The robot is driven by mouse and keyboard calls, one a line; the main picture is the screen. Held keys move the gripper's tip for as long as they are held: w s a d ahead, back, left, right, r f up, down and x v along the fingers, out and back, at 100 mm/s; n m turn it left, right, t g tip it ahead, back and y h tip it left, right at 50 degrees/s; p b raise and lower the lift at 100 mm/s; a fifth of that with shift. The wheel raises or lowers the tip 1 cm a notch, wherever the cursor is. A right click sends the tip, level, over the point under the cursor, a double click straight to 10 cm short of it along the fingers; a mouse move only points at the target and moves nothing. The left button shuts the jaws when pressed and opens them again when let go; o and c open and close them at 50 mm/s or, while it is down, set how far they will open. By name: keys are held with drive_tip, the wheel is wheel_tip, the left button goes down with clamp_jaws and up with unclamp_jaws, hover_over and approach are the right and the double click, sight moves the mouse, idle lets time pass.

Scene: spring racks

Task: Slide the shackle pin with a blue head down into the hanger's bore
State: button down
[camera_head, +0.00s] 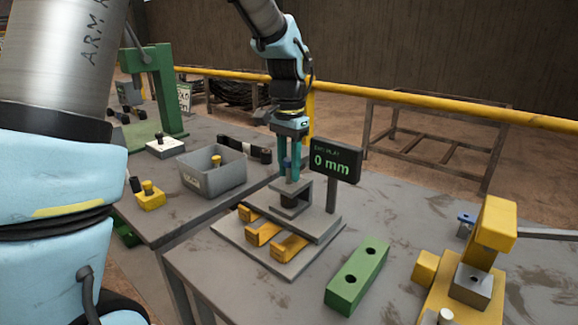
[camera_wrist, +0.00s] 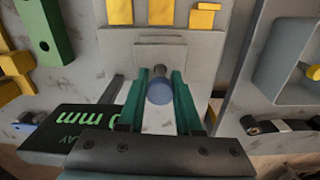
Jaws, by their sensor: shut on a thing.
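My gripper (camera_head: 288,173) points straight down over the grey hanger (camera_head: 291,199), a stepped bracket on a grey base plate. Its teal fingers are shut on the shackle pin with a blue head (camera_head: 287,162). In the wrist view the round blue head (camera_wrist: 159,91) shows between the two fingers (camera_wrist: 160,76), with a grey part of the pin beyond it. The pin looks upright above the hanger's top. The bore is hidden, so I cannot tell whether the pin's lower end is in it.
A display (camera_head: 334,162) reading 0 mm stands close right of my gripper. Yellow blocks (camera_head: 264,234) lie on the plate's front. A green block with holes (camera_head: 357,275) and a yellow fixture (camera_head: 489,240) stand right. A grey bin (camera_head: 212,177) is on the left table.

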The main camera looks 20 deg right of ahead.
drive_tip(key=shift+f, duration=0.45)
drive_tip(key=c, duration=0.5)
unclamp_jaws()
drive_tip(key=shift+o, duration=0.3)
drive_tip(key=o, duration=0.4)
drive_tip(key=shift+r+p, duration=2.95)
drive_tip(key=shift+r, duration=0.65)
